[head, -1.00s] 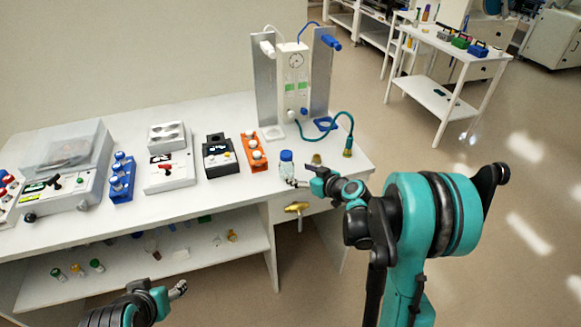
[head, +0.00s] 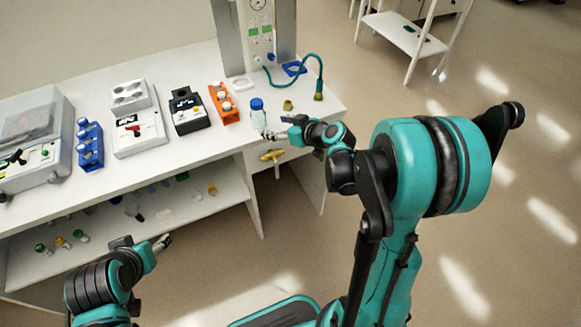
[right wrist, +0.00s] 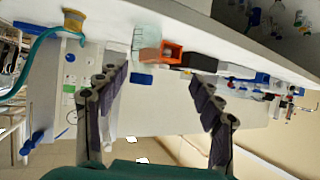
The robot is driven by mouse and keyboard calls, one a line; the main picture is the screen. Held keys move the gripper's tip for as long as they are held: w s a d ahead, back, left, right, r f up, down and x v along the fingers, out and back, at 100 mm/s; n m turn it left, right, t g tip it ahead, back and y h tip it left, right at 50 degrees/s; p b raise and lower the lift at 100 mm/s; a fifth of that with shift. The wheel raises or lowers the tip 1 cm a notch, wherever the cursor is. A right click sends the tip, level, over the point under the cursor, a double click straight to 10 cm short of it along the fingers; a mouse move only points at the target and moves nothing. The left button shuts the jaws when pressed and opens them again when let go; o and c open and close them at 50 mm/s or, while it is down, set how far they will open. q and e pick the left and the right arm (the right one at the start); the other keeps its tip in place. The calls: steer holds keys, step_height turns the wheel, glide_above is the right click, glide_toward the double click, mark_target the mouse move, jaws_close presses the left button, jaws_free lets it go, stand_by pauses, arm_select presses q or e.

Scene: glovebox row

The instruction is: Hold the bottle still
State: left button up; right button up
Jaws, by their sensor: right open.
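The small clear bottle with a blue cap (head: 257,105) stands upright near the front edge of the white bench, toward its right end. In the right wrist view the clear bottle (right wrist: 146,38) appears upside down, with its blue cap below. My right gripper (head: 272,134) is at the near right side of the bottle, partly overlapping its lower body. In the right wrist view its two fingers (right wrist: 160,76) are spread apart, with the bottle in the gap beyond the tips. Contact is not visible. My left gripper (head: 163,242) hangs in front of the bench, far from the bottle; its jaw opening is unclear.
A brass-coloured cup (head: 288,105) stands just right of the bottle, near a teal hose (head: 308,60). An orange block (head: 223,104) and a black device (head: 189,111) stand to the left. A yellow valve handle (head: 272,155) sticks out below the bench edge.

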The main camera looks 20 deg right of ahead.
steer(key=s+a+r+m+g+h, duration=0.1)
steer(key=s+a+m+g+h, duration=0.1)
steer(key=s, duration=1)
steer(key=s+a+r+m+g+h, duration=0.1)
steer(key=s+a+m+g+h, duration=0.1)
steer(key=s, duration=1.1)
steer(key=shift+a+g+h, duration=0.3)
steer(key=shift+a+h, duration=0.2)
steer(key=shift+a, duration=0.05)
steer(key=shift+r, duration=0.1)
